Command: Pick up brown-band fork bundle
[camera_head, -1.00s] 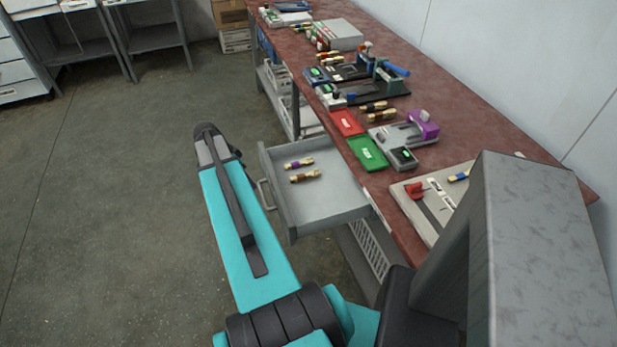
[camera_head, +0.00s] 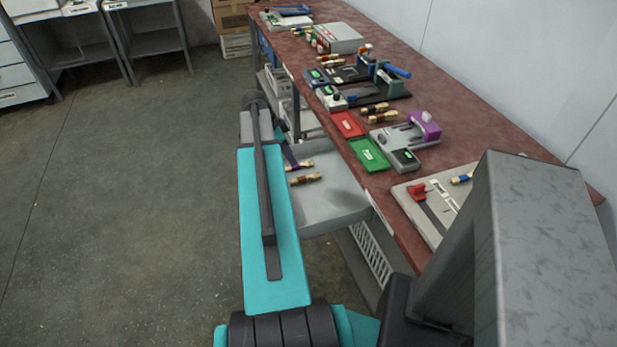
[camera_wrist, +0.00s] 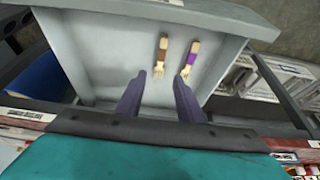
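The brown-band fork bundle (camera_head: 305,179) lies in the open grey drawer (camera_head: 335,205), light wood with a dark brown band. In the wrist view it (camera_wrist: 161,56) stands upright in the picture, left of the purple-band bundle (camera_wrist: 190,57). The purple-band bundle also shows in the head view (camera_head: 301,165), just behind the brown one. My gripper (camera_wrist: 170,82) shows in the wrist view with two purple-grey fingers apart and nothing between them. The brown-band bundle lies beyond the fingertips, roughly between them.
The red-brown workbench (camera_head: 480,140) runs above the drawer. It carries a red tray (camera_head: 347,124), a green tray (camera_head: 369,154), a grey fixture with a purple part (camera_head: 424,125) and more bundles (camera_head: 379,112). The drawer walls rise around the bundles. Open floor lies to the left.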

